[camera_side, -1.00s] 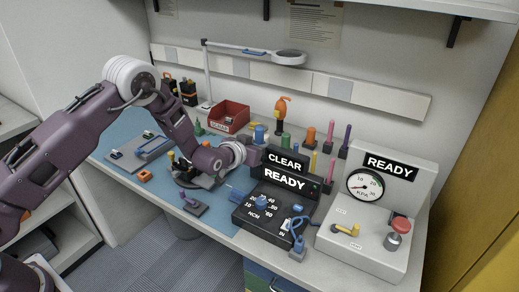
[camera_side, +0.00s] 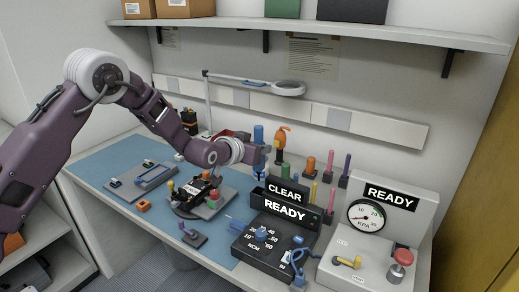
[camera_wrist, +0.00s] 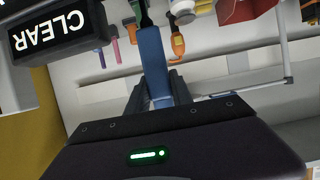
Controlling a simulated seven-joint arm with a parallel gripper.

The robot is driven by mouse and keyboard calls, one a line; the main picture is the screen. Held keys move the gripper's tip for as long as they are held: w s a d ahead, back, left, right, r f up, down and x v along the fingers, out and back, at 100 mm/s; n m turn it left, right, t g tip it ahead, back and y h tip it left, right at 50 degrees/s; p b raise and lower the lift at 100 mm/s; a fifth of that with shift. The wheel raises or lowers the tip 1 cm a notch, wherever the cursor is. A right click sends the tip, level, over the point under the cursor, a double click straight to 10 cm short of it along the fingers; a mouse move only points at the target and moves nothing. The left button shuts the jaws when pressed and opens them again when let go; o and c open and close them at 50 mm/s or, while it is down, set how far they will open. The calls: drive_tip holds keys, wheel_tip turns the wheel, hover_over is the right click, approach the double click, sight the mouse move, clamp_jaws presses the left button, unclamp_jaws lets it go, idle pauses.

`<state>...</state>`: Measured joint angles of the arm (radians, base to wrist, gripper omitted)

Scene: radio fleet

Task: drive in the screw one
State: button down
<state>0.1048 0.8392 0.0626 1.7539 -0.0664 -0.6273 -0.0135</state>
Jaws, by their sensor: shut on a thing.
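My gripper (camera_side: 260,150) is shut on a blue-handled tool (camera_side: 258,134), which stands roughly upright in the jaws above the back of the bench. In the wrist view the blue tool (camera_wrist: 154,62) sits between the two dark fingers (camera_wrist: 158,95), with a dark end at the top of the picture. The dark radio unit (camera_side: 197,188) sits on a grey fixture (camera_side: 213,207) on the blue mat, to the left of and below my gripper. I cannot make out screw one in either view.
The black CLEAR/READY box (camera_side: 285,205) and the grey gauge station (camera_side: 372,240) stand at the right. An orange-handled tool (camera_side: 281,138) and several upright coloured tools stand behind. A lamp (camera_side: 287,88) reaches above. The mat's left part has a blue-handled tray (camera_side: 145,180).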

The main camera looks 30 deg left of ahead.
drive_tip(key=s+a+r, duration=0.1)
drive_tip(key=s+a, duration=0.2)
drive_tip(key=a, duration=0.8)
drive_tip(key=s+a+r, duration=0.2)
drive_tip(key=s+a, duration=0.1)
drive_tip(key=a, duration=0.7)
drive_tip(key=shift+f, duration=2.75)
drive_tip(key=shift+f, duration=0.7)
drive_tip(key=shift+r, duration=2.55)
